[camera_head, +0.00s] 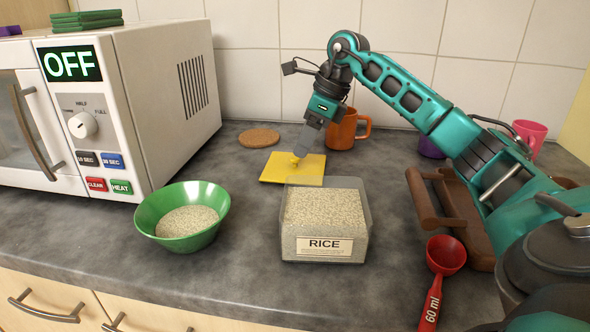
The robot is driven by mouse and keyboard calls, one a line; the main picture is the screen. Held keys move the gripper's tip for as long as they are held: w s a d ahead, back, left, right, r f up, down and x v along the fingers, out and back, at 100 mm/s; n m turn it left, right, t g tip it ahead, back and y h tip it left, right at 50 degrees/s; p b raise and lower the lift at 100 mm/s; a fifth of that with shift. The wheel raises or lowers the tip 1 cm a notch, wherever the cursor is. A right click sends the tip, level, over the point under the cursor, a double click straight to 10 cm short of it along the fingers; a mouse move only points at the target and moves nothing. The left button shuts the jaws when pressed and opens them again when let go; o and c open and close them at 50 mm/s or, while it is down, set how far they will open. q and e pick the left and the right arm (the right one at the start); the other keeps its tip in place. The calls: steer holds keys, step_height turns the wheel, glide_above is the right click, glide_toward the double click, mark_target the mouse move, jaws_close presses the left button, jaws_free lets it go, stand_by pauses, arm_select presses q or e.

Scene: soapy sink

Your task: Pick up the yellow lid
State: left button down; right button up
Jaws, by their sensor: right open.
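The yellow lid (305,174) is a flat square with a small knob (295,161) on top. It lies on the counter behind the clear rice container (325,220), and the container hides part of its front edge. My right gripper (300,150) points down and to the left over the lid, with its fingertips right at the knob. The gripper is open; I cannot tell whether the fingers touch the knob. My left gripper is not in view.
A green bowl (182,238) with rice stands at the left, near the microwave (165,120). An orange mug (342,133) stands just behind my gripper. A cork coaster (259,138), a brown tray (425,205) and a red measuring scoop (444,256) lie around.

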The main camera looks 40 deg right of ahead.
mark_target(295, 164)
steer(key=x, duration=0.4)
steer(key=shift+w+b, duration=0.1)
steer(key=shift+b, duration=0.2)
steer(key=shift+r, duration=0.1)
steer(key=shift+c, duration=0.3)
jaws_close()
